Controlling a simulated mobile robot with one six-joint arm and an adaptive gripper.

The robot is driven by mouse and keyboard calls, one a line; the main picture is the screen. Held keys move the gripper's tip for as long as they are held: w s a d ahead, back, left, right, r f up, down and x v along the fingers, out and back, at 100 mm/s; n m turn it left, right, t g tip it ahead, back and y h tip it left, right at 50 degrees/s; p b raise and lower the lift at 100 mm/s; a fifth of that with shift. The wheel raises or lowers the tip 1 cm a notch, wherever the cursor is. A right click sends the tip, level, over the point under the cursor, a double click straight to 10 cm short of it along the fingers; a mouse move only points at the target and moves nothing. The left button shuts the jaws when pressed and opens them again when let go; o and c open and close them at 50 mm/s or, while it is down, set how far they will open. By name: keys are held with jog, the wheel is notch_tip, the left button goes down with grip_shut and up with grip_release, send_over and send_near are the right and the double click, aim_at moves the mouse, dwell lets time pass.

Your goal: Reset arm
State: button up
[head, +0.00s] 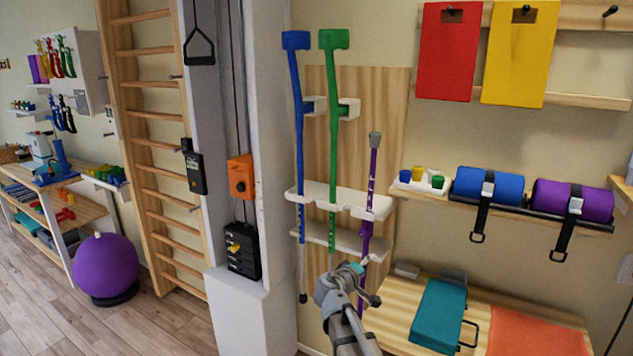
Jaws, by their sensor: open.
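My gripper (366,279) shows low in the middle of the head view, at the end of my grey arm. It is open, and I see nothing held in it. In the picture it overlaps the lower part of a purple cane (368,215) in a white wall rack (320,195). I cannot tell how far the gripper is from the cane. The fingertips are small and partly hidden by the wrist.
A blue crutch (299,150) and a green crutch (333,160) stand in the same rack. To the right, a wooden bench (400,322) bears a teal block (438,313). A purple ball (105,268) rests at left, with bare floor (150,325) in front.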

jog(key=s+d+f+m+g+y+p, duration=0.1)
jog(key=s+d+f+m+g+p, duration=0.1)
jog(key=s+d+m+g, duration=0.3)
jog(key=s+d+f+g+y+p, duration=0.1)
jog(key=s+f+g+y+p, duration=0.15)
jog(key=s, duration=0.45)
jog(key=s+a+g+y+p, duration=0.2)
jog(key=s+y, duration=0.1)
jog(key=s, duration=0.3)
jog(key=s+a+m+g+y+p, duration=0.1)
jog(key=s+a+g+y+p, duration=0.1)
jog(key=s, duration=0.4)
jog(key=shift+f+g+y+p, duration=0.3)
jog(key=shift+f+g+y, duration=0.15)
jog(key=shift+y, duration=0.2)
jog(key=shift+s, duration=0.1)
